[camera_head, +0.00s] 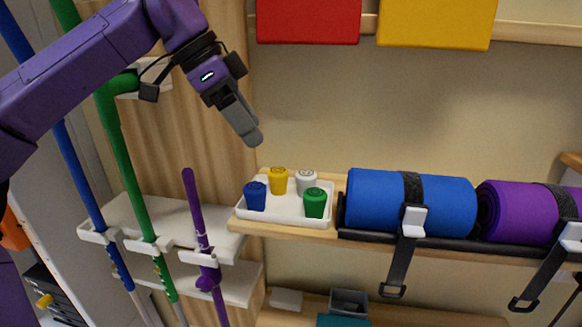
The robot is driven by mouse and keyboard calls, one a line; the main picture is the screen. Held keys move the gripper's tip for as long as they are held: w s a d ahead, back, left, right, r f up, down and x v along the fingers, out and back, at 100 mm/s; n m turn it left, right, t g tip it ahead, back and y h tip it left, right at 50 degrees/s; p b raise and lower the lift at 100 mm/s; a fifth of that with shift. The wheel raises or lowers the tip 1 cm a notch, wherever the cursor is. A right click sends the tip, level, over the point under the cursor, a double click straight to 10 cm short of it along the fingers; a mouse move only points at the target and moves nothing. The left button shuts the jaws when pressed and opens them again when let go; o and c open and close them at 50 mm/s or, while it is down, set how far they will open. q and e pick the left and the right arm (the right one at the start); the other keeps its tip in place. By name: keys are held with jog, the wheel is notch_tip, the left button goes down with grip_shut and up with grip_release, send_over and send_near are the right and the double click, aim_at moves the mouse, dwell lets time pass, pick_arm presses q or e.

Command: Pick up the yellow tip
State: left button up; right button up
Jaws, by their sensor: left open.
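The yellow tip (279,181) stands upright in a white tray (285,216) on a wooden shelf. A blue tip (255,196) is at its front left, a white tip (306,181) to its right, and a green tip (315,203) at the front right. My left gripper (254,138) is above and a little left of the yellow tip, apart from it and pointing down. It is open and holds nothing; its fingers overlap from this side. My right gripper is not in view.
A strapped blue roll (380,203) and a purple roll (520,210) lie right of the tray. Blue, green (125,165) and purple poles (195,215) stand at left in white holders. Red (308,20) and yellow panels (437,22) hang above. The space directly above the tray is free.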

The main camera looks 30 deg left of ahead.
aim_at(276, 170)
pick_arm(q)
jog(key=p+x, duration=0.2)
jog(key=x, duration=0.6)
jog(key=shift+f, duration=0.7)
jog(key=shift+s+d, duration=0.1)
jog(key=shift+s, duration=0.05)
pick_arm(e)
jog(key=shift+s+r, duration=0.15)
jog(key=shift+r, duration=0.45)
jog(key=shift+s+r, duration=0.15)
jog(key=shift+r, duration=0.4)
pick_arm(q)
jog(key=c, duration=1.1)
